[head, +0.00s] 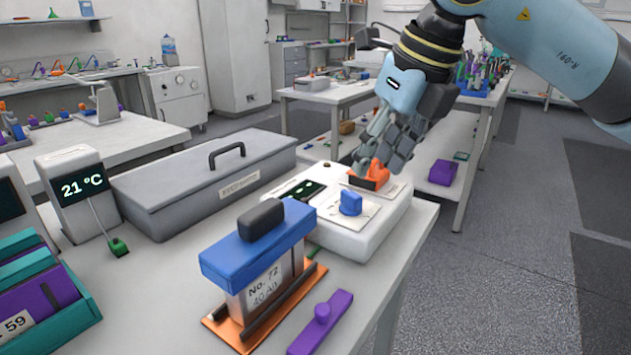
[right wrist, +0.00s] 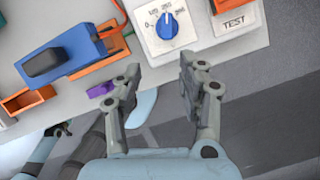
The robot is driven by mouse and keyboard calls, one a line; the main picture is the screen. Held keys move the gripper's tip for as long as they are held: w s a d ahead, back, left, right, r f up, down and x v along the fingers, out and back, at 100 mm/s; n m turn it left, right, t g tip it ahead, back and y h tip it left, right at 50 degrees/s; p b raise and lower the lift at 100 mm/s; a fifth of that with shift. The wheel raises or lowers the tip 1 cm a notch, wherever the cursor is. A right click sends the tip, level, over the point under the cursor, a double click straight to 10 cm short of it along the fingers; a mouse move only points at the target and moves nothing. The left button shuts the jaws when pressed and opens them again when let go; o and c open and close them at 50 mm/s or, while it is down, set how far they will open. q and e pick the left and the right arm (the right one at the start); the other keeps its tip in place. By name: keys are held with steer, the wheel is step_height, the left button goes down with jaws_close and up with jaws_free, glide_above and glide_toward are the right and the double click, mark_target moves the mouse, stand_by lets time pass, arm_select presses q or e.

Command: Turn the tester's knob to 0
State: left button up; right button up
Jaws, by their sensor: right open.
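The white tester (head: 345,235) stands on the table. Its blue knob (head: 350,203) sits on a white dial plate and shows in the right wrist view (right wrist: 167,25) with numbers around it from 0 at the left. Its white mark points roughly up, near the middle numbers; the exact setting is hard to read. My right gripper (head: 378,150) is open and empty, above the tester's far right end by an orange part (head: 370,177), apart from the knob. In the right wrist view its fingers (right wrist: 164,85) are spread below the dial. Grey and light-blue parts at lower left there may be my left gripper; its state is unclear.
A blue-topped battery (head: 258,255) stands in an orange holder left of the tester, with a purple handled piece (head: 322,322) in front. A grey lidded case (head: 205,185) and a 21 °C display (head: 80,190) stand behind. A TEST plate (right wrist: 236,22) lies right of the dial.

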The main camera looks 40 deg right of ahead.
mark_target(356, 195)
steer(key=shift+t+h, duration=0.3)
steer(key=x, duration=0.3)
steer(key=b+x, duration=0.1)
steer(key=x, duration=0.2)
steer(key=w+x, duration=0.1)
steer(key=x, duration=0.2)
steer(key=shift+d+r, duration=0.1)
steer(key=shift+d, duration=0.3)
arm_select(q)
steer(key=shift+s+a+f, duration=0.15)
steer(key=shift+s+f, duration=0.1)
steer(key=shift+f, duration=0.55)
steer(key=shift+a, duration=0.1)
arm_select(e)
jaws_close()
